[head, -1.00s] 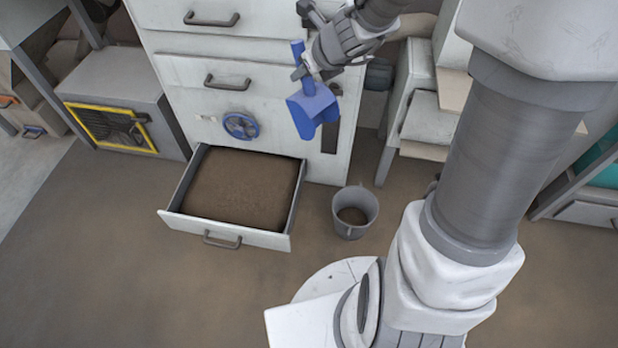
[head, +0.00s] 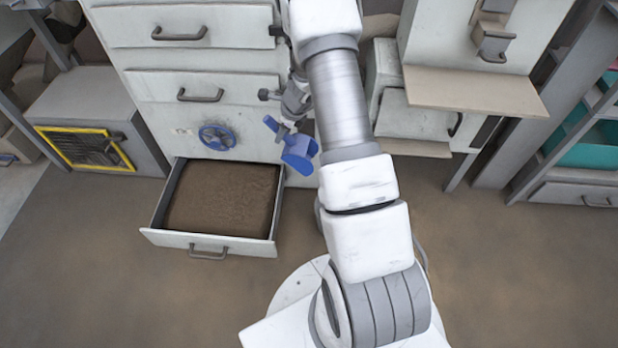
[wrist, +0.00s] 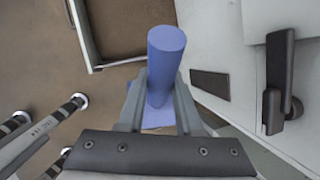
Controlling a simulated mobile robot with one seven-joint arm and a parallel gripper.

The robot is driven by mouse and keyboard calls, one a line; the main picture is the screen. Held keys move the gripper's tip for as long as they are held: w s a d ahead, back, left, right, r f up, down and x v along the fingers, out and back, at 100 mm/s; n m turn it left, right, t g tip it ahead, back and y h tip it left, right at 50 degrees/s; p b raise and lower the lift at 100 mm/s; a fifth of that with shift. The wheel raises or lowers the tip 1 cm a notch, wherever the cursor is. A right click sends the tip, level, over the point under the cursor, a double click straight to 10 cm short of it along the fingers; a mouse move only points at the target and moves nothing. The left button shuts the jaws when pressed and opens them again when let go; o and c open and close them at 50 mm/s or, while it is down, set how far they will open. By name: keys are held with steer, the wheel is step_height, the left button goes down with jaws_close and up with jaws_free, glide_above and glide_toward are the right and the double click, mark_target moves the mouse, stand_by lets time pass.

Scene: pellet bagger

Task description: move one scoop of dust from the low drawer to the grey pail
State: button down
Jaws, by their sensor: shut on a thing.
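The low drawer (head: 151,237) is pulled open, and brown dust (head: 222,195) fills it broadly. My gripper (head: 284,128) is shut on the blue scoop (head: 298,152), to the right of the drawer and in front of the cabinet. In the wrist view the scoop's round handle (wrist: 165,62) stands between my fingers (wrist: 158,100). The scoop's bowl is mostly hidden there, and I cannot tell whether it holds dust. A drawer corner (wrist: 94,66) shows at the wrist view's upper left. The grey pail is hidden, or nearly so, behind my arm in the head view.
The cabinet has a blue handwheel (head: 217,137) above the drawer and closed drawers higher up. A grey box with a yellow-framed grille (head: 85,147) stands at left. A beige shelf (head: 475,90) juts out at right. The floor in front is clear.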

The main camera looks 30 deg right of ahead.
steer(key=s+d+f+n+g+h+p, duration=0.1)
steer(key=s+f+n+h, duration=0.1)
steer(key=f, duration=0.8)
steer(key=s+d+f+n+g+h, duration=0.1)
steer(key=s+f+n+g+h, duration=0.1)
steer(key=f, duration=0.8)
steer(key=shift+s+d+h+p, duration=0.2)
steer(key=shift+s+h+p, duration=0.15)
steer(key=shift+s+h, duration=0.35)
steer(key=shift+a+g, duration=0.1)
steer(key=shift+g, duration=0.2)
